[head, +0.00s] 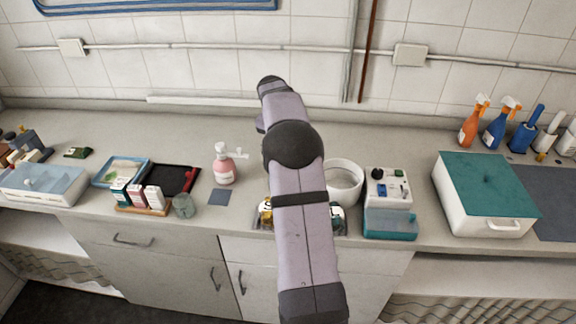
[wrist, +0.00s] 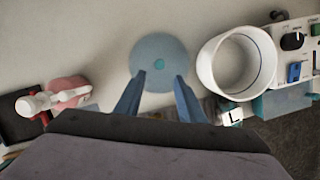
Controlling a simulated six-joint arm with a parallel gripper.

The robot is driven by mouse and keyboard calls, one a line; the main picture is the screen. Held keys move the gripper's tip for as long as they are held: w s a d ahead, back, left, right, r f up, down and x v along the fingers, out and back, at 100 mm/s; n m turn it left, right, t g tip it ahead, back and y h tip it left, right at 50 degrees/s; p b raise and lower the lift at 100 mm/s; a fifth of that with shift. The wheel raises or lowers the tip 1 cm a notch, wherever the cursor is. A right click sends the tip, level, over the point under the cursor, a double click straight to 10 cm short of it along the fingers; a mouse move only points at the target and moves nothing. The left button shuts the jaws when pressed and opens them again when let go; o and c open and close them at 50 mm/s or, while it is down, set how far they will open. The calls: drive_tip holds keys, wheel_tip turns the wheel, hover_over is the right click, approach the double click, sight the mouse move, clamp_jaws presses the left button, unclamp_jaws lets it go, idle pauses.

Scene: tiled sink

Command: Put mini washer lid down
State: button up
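A round blue-grey lid (wrist: 150,50) with a small teal knob (wrist: 158,64) shows in the wrist view, just beyond my fingertips. It looks flat against the pale counter, but its exact height is hard to tell. My gripper (wrist: 159,78) is open, its two blue fingers apart, with the tips overlapping the near edge of the lid in the picture and nothing between them. An open white round tub (wrist: 206,67) is to the right of the lid; in the head view the tub (head: 357,182) is partly behind my arm. My arm hides the lid and gripper in the head view.
A white unit with knobs and a teal base (head: 390,224) stands right of the tub. A pink pump bottle (head: 225,170) stands to the left. A large teal-topped box (head: 488,186) and spray bottles are farther right. The counter's back strip is mostly clear.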

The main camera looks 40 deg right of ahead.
drive_tip(key=shift+v, duration=1.2)
drive_tip(key=s+a+f+m+y, duration=0.1)
drive_tip(key=s+a+m, duration=0.45)
drive_tip(key=a, duration=0.55)
drive_tip(key=s+a+f+m+y, duration=0.15)
drive_tip(key=s+a+m, duration=0.25)
drive_tip(key=a+m, duration=0.5)
drive_tip(key=s+a+f+m, duration=0.2)
drive_tip(key=s+a+m, duration=0.2)
drive_tip(key=s+a, duration=0.2)
drive_tip(key=s+a+f+m+g, duration=0.1)
drive_tip(key=s+a+f+m, duration=0.2)
drive_tip(key=s+a, duration=0.3)
drive_tip(key=s+m, duration=0.1)
drive_tip(key=s, duration=0.3)
drive_tip(key=shift+s+a+f, duration=0.2)
drive_tip(key=shift+y, duration=0.25)
